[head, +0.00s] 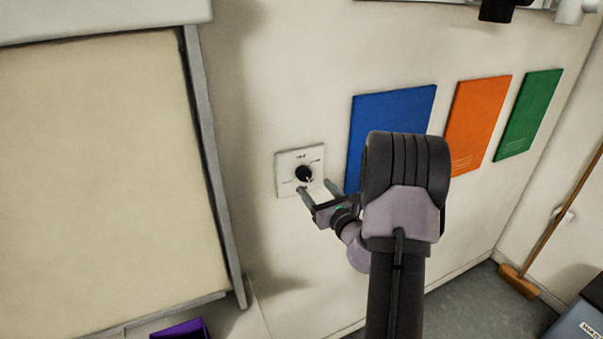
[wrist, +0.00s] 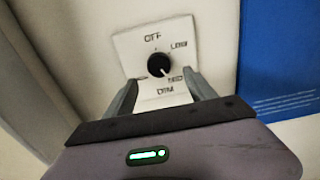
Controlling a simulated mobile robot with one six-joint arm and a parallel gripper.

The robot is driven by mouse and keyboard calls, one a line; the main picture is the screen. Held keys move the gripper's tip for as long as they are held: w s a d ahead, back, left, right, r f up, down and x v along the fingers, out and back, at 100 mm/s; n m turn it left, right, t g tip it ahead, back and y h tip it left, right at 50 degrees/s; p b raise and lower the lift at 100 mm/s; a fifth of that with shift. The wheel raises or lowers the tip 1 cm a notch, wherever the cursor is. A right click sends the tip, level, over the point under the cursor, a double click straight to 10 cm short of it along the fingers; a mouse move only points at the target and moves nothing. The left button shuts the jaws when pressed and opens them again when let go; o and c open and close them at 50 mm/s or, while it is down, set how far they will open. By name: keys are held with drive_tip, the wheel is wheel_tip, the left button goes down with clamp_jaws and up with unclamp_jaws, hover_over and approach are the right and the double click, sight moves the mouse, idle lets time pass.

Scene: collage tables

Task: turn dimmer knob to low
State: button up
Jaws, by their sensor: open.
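The dimmer knob (head: 303,173) is small, round and black, on a white square wall plate (head: 286,160). In the wrist view the knob (wrist: 159,64) sits mid-plate (wrist: 128,44), with printed labels OFF at the top, LOW at upper right, MED at lower right and DIM at the bottom. A white mark on the knob appears to point lower right, towards MED. My gripper (head: 317,187) is open and faces the plate. In the wrist view its fingertips (wrist: 162,83) lie left and right, slightly below the knob. Nothing is between them; I cannot tell if they touch the plate.
Blue (head: 388,115), orange (head: 478,112) and green (head: 528,114) panels hang on the wall to the right. A large beige framed board (head: 95,170) is at left. A purple object (head: 180,331) is at lower left, and a broom (head: 520,281) stands at right.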

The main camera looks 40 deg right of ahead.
sight(306, 177)
drive_tip(key=x, duration=0.7)
drive_tip(key=shift+a+p, duration=0.1)
drive_tip(key=shift+p, duration=0.25)
drive_tip(key=shift+r, duration=0.1)
drive_tip(key=shift+c, duration=0.3)
drive_tip(key=c, duration=1.3)
drive_tip(key=shift+b, duration=0.4)
